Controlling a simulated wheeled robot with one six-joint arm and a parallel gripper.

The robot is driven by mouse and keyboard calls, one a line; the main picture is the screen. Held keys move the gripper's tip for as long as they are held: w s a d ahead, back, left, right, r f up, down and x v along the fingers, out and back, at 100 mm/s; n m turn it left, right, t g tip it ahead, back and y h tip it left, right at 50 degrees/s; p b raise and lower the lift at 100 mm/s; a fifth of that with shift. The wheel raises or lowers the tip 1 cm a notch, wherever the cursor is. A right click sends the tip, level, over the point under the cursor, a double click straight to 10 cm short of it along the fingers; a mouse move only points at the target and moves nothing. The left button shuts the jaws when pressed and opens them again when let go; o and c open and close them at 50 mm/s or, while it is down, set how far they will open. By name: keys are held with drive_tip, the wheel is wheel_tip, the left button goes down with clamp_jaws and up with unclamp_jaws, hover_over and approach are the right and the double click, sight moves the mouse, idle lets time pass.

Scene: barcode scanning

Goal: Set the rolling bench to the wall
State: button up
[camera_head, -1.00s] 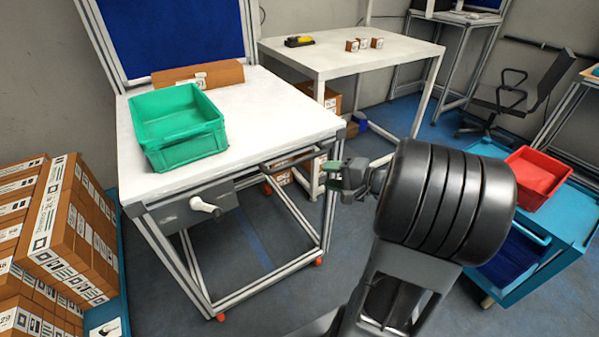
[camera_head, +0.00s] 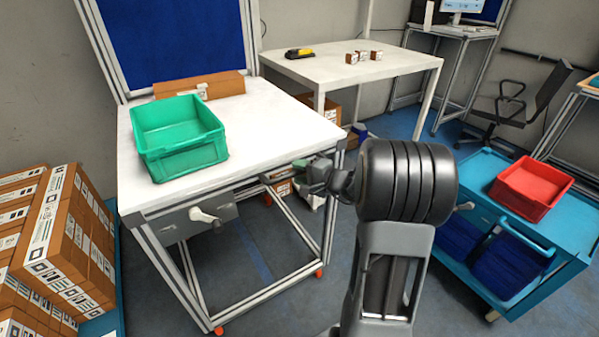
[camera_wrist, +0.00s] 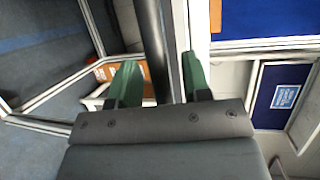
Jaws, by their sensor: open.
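The rolling bench (camera_head: 270,135) has a white top, a metal frame and orange casters. It stands at the left of the head view, with a grey wall behind it. A dark bar runs along its right edge and shows in the wrist view (camera_wrist: 153,40). My gripper (camera_head: 312,174) is at this edge, just below the top. In the wrist view its two green fingers (camera_wrist: 158,80) are apart, with the dark bar passing between them. I cannot tell whether they touch it. A green crate (camera_head: 180,160) and a long carton (camera_head: 199,87) sit on the bench.
Stacked cartons (camera_head: 70,235) stand left of the bench. A second white table (camera_head: 385,65) with small boxes is behind it. A blue cart (camera_head: 570,225) with a red crate (camera_head: 530,188) is at the right, near an office chair (camera_head: 500,110). Floor shows between bench and cart.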

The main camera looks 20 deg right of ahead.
drive_tip(key=shift+w+a, duration=0.15)
drive_tip(key=shift+w, duration=0.1)
clamp_jaws()
idle(0.3)
